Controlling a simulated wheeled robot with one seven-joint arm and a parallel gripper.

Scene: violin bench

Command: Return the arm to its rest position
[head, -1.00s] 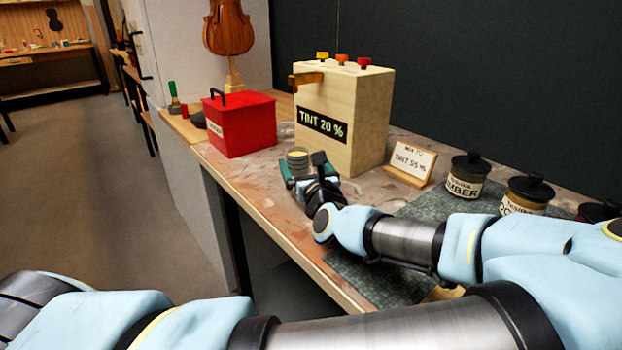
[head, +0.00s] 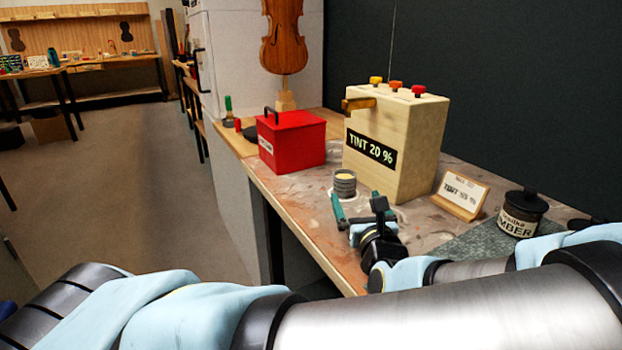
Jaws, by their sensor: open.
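My gripper (head: 359,208) is over the near part of the workbench (head: 296,199), with its two fingers spread apart and nothing between them. A small grey ribbed cup (head: 344,187) with a yellowish top stands on the bench just beyond the fingertips, in front of the tint box. It is clear of the fingers as far as I can see. My arm stretches across the lower part of the head view and hides the near right of the bench.
The wooden tint box (head: 398,139) reads "TINT 20 %" and stands behind the cup. A red box (head: 291,141) is to its left. A small sign (head: 461,194) and a dark-lidded jar (head: 521,213) stand right. A violin body (head: 286,38) is behind. The floor at left is free.

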